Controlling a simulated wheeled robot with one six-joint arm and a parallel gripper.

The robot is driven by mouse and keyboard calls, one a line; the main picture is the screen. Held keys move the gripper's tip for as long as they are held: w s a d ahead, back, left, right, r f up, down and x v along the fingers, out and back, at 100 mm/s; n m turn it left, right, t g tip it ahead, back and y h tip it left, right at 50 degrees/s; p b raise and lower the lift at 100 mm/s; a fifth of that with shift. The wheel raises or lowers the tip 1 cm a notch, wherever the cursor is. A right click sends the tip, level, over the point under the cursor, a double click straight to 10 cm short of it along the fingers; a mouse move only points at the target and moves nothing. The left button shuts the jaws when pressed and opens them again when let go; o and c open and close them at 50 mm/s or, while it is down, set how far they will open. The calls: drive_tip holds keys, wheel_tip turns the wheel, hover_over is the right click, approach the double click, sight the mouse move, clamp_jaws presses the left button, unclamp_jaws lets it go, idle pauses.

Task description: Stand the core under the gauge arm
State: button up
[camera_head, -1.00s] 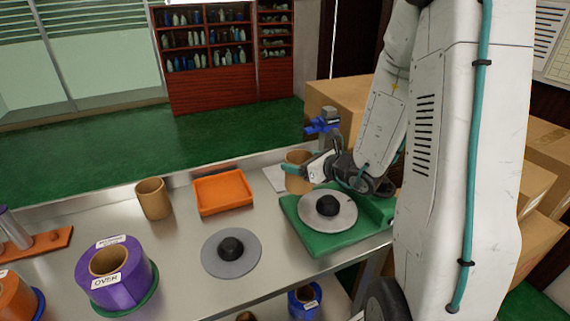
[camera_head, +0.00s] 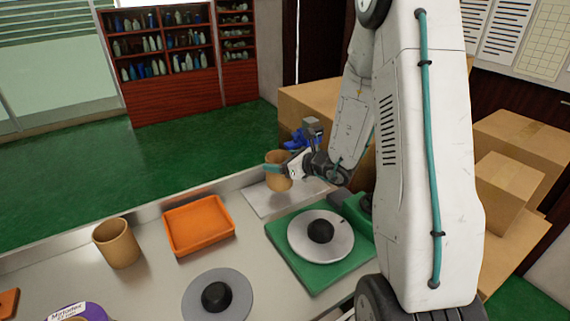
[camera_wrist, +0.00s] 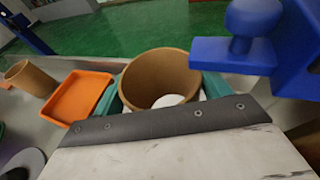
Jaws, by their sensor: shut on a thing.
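A tan cardboard core (camera_head: 277,174), an open tube, is held upright by my gripper (camera_head: 284,168) at the back of the bench. It appears to be just above a white sheet (camera_head: 262,202). In the wrist view the core (camera_wrist: 133,82) stands between the teal fingers of my gripper (camera_wrist: 160,95), which press on its sides. Its open top faces up and something white shows through its bore. The blue gauge arm (camera_wrist: 252,45) is close at the upper right of the core in the wrist view. In the head view the gauge (camera_head: 297,139) stands just behind the core, partly hidden.
A second tan core (camera_head: 118,244) stands at left, beside an orange tray (camera_head: 200,228). A green base (camera_head: 285,258) carries a grey disc with a black hub (camera_head: 320,231). Another hubbed disc (camera_head: 242,291) lies in front. Cardboard boxes (camera_head: 524,137) are at right.

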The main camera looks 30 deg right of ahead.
drive_tip(key=shift+w+d, duration=0.2)
drive_tip(key=shift+d, duration=0.1)
drive_tip(key=shift+w+d+f, duration=0.25)
drive_tip(key=shift+w+d, duration=0.1)
drive_tip(key=shift+d, duration=0.15)
drive_tip(key=f, duration=0.2)
drive_tip(key=shift+a+f, duration=0.3)
drive_tip(key=shift+a, duration=0.05)
drive_tip(key=shift+d+f, duration=0.25)
drive_tip(key=shift+f, duration=0.1)
drive_tip(key=o, duration=1)
